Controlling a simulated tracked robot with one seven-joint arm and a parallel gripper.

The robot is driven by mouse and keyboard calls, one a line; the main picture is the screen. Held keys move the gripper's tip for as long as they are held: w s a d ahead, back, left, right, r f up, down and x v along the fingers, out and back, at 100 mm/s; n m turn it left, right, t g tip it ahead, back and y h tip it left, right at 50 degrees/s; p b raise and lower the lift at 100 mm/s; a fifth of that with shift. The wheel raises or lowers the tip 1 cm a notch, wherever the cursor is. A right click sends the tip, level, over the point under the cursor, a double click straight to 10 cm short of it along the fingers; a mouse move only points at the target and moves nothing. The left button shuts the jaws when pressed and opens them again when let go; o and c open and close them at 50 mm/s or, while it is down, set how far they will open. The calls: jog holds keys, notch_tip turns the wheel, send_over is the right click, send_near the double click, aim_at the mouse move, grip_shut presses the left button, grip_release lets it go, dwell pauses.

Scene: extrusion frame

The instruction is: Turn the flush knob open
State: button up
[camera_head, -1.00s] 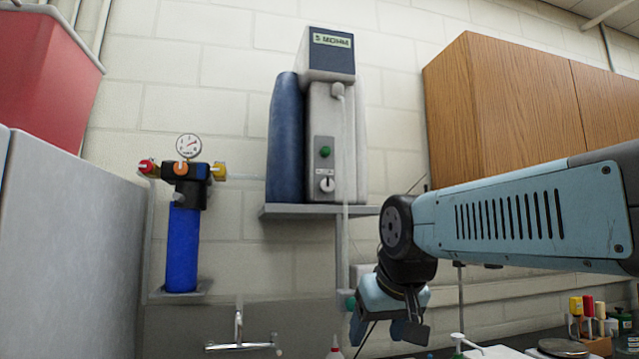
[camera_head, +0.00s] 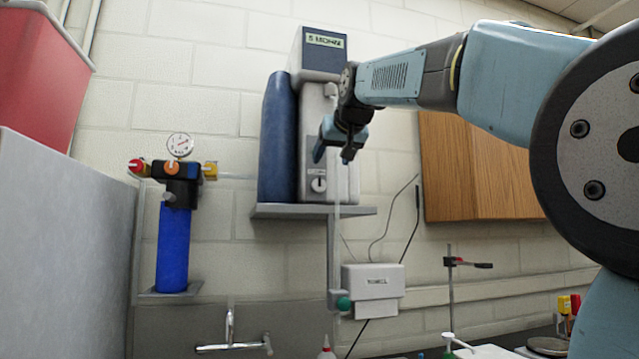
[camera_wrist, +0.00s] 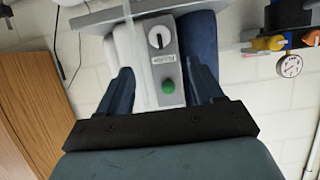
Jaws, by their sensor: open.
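The flush knob (camera_head: 319,184) is a small round white dial with a dark pointer, set low on the grey front panel of the wall-shelf water unit (camera_head: 343,188). Nothing is held, and the knob lies beyond the fingertips.
A blue cylinder (camera_head: 277,140) stands just left of the unit on the grey shelf (camera_head: 300,210). A blue filter with gauge (camera_head: 173,245) is further left. A wooden cabinet (camera_head: 470,170) is at the right. A thin tube hangs in front of the unit.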

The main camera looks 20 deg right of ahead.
aim_at(320, 183)
jog(key=x, duration=1.2)
jog(key=shift+c, duration=0.2)
jog(key=c, duration=1)
